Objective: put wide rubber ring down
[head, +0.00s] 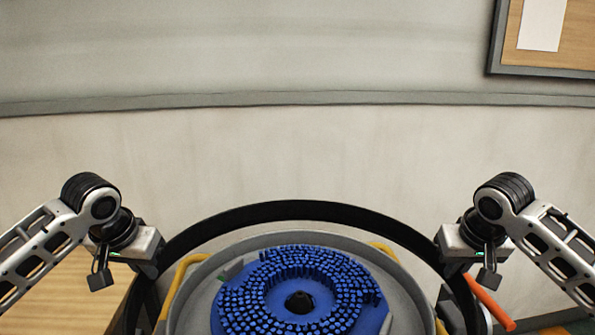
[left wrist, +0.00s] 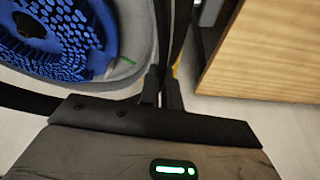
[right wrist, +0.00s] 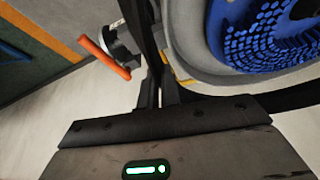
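The wide rubber ring (head: 300,210) is a large black hoop around and apparently above the round grey tank (head: 215,262); its near part is out of the head view. My left gripper (head: 148,278) is shut on its left side; the ring passes between the fingers in the left wrist view (left wrist: 162,88). My right gripper (head: 454,280) is shut on its right side, also seen in the right wrist view (right wrist: 157,92). I cannot tell whether the ring touches the tank.
A wooden surface (head: 75,300) is at the left, close to my left gripper. An orange handle (right wrist: 105,58) is beside my right gripper. A pale wall (head: 300,150) with a board (head: 560,50) stands behind. Pale floor (right wrist: 70,125) shows below.

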